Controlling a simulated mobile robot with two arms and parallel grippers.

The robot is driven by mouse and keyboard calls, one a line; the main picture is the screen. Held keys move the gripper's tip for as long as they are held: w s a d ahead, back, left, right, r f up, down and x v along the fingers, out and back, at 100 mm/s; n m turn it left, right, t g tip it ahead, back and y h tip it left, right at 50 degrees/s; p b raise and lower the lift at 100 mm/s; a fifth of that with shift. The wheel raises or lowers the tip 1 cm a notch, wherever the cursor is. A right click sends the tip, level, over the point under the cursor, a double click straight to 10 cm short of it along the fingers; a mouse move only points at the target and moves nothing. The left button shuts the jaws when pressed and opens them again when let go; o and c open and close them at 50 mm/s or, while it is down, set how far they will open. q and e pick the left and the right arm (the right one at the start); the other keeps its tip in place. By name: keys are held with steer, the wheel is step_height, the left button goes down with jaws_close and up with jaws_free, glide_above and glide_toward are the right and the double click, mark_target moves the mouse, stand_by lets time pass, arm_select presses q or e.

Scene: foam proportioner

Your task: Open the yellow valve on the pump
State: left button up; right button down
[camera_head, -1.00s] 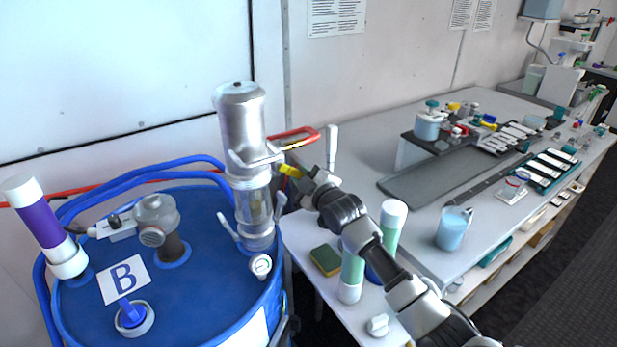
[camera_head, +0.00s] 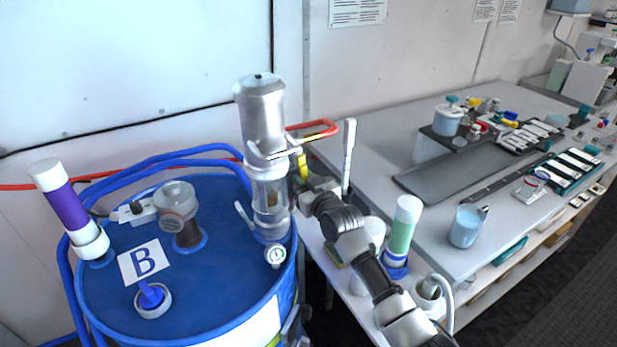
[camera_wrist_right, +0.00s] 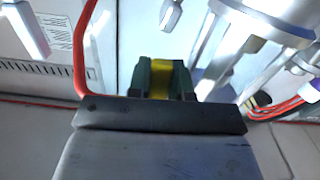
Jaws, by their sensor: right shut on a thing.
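The pump (camera_head: 262,115) is a silver and clear cylinder standing upright on the blue drum (camera_head: 215,285). The yellow valve handle (camera_head: 301,165) is on the pump's right side, near the red hose, and stands close to upright. My right gripper (camera_head: 304,184) reaches it from the lower right and is shut on it. In the right wrist view the yellow handle (camera_wrist_right: 162,75) sits between the dark green fingertips (camera_wrist_right: 163,80). The fingers hide part of the handle. My left gripper is not in view.
A red hose (camera_head: 310,128) runs by the valve. The drum carries a purple-banded cylinder (camera_head: 64,200), a grey cap fitting (camera_head: 178,200) and a gauge (camera_head: 275,255). A white side table with green-and-white tubes (camera_head: 402,228) lies under my right arm. A workbench (camera_head: 375,150) stands to the right.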

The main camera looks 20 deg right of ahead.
steer(key=shift+a+m, duration=0.25)
steer(key=shift+m, duration=0.25)
steer(key=c, duration=1)
jaws_free()
steer(key=shift+f, duration=0.1)
